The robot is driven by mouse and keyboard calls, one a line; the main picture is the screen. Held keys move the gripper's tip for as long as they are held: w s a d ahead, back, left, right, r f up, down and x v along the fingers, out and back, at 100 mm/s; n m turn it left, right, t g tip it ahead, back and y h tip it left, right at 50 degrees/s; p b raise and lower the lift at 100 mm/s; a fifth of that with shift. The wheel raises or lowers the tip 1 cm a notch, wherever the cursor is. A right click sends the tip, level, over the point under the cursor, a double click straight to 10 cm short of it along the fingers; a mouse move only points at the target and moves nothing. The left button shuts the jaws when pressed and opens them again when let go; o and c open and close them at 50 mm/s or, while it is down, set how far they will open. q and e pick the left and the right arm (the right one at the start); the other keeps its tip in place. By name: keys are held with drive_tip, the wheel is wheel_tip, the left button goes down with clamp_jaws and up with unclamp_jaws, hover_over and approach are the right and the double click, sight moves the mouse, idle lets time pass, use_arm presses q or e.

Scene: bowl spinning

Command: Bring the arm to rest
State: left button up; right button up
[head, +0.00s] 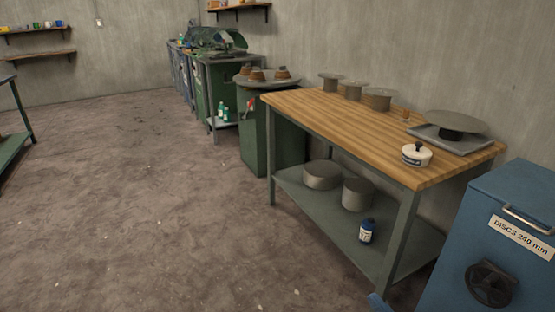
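Neither of my grippers nor my arms shows in the head view. A wooden-topped workbench (340,120) with a green-grey metal frame stands right of centre. On its right end a round grey disc (457,122) sits on a dark hub above a flat grey tray (425,133). A small white container with a dark knob (416,155) stands near the bench's front edge.
A blue cabinet labelled "DISCS 240 mm" (455,235) stands at the lower right. Green machinery (215,40) stands farther back. The floor (130,190) at left is open.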

use_arm(q)
drive_tip(key=s+a+r+g+y+p, duration=0.4)
drive_tip(key=a+r+g+y+p, duration=0.2)
drive_tip(key=p, duration=3.2)
drive_tip(key=shift+a+r+p, duration=0.4)
drive_tip(key=shift+a+r, duration=0.45)
drive_tip(key=shift+a, duration=0.15)
use_arm(e)
drive_tip(key=s+d+r+m+g+h, duration=0.3)
drive_tip(key=s+d+m+g+h, duration=0.1)
drive_tip(key=d+m+g+h, duration=0.3)
drive_tip(key=m+h, duration=0.1)
drive_tip(key=h, duration=0.1)
drive_tip(key=shift+s+g+h, duration=0.3)
drive_tip(key=shift+s+h, duration=0.1)
drive_tip(key=shift+r, duration=0.1)
